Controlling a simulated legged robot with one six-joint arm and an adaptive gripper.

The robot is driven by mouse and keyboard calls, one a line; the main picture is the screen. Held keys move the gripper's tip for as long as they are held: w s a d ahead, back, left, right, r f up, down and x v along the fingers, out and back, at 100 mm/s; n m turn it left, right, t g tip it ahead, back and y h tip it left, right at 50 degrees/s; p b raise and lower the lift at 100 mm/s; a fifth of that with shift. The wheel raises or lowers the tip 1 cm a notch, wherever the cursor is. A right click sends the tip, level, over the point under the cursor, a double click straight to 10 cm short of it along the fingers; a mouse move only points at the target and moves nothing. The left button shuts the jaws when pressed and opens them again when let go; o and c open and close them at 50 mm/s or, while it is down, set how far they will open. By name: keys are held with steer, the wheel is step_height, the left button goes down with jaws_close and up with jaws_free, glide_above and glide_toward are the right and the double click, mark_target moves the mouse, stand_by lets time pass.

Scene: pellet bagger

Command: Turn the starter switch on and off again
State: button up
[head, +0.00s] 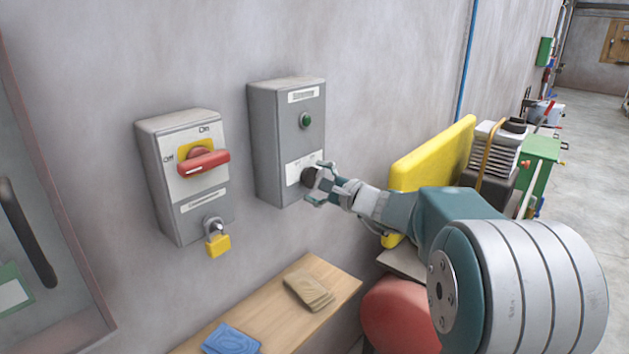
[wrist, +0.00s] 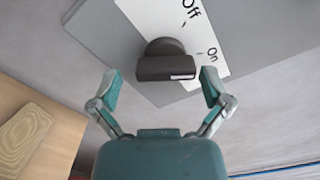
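The starter switch is a dark rotary knob (head: 309,176) low on the front of a grey box (head: 263,140). In the wrist view the knob (wrist: 165,64) sits on a white label marked Off and On. Its white mark is at the right end of its handle, on the side nearer the word On. My gripper (head: 321,184) is at the knob in the head view. In the wrist view my gripper (wrist: 159,82) is open, one finger on each side of the knob, with gaps showing between fingers and knob. Whether the fingertips reach past its face is unclear.
A green button (head: 305,121) is above the knob. To the left is a grey isolator box with a red handle (head: 204,162) and yellow padlock (head: 217,244). Yellow equipment (head: 430,155) stands right.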

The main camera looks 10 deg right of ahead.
steer(key=shift+r, duration=0.15)
steer(key=shift+s+d, duration=0.1)
steer(key=shift+s, duration=0.05)
steer(key=v, duration=1.1)
steer(key=shift+s+d, duration=0.15)
steer(key=shift+s, duration=0.05)
